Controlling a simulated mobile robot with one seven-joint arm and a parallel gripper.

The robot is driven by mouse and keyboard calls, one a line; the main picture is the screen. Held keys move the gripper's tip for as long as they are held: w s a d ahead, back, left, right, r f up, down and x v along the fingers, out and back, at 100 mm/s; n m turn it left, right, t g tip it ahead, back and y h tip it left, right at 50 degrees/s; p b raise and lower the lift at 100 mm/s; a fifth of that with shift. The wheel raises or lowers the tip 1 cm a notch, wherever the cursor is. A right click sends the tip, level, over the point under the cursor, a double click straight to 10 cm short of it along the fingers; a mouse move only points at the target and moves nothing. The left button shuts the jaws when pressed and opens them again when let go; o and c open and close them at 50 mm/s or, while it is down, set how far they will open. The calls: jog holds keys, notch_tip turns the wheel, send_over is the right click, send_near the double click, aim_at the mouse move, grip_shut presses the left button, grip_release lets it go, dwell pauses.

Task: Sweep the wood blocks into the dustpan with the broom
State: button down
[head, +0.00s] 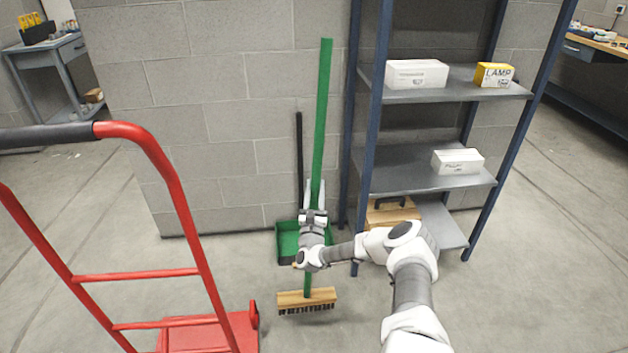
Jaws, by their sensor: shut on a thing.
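The broom (322,110) stands nearly upright, with a long green handle and a wooden head (307,297) with dark bristles at the floor. My gripper (315,215) is shut on the green broom handle at its lower part; its fingers are partly hidden by my wrist. The green dustpan (287,243) with a tall black handle stands against the block wall, just behind the broom and my gripper, which hide part of it. I cannot make out any loose wood blocks on the visible floor.
A blue and grey shelf (440,95) with white boxes and a yellow lamp box stands close at the right. A red hand truck (185,215) stands at the left front. The floor between the hand truck and broom is partly clear.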

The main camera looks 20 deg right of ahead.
jog(key=s+a+r+p, duration=0.1)
jog(key=s+a+p, duration=0.1)
jog(key=s, duration=0.7)
jog(key=shift+a+r+p, duration=0.25)
jog(key=shift+r+p, duration=0.15)
jog(key=shift+p, duration=0.4)
jog(key=shift+a, duration=0.1)
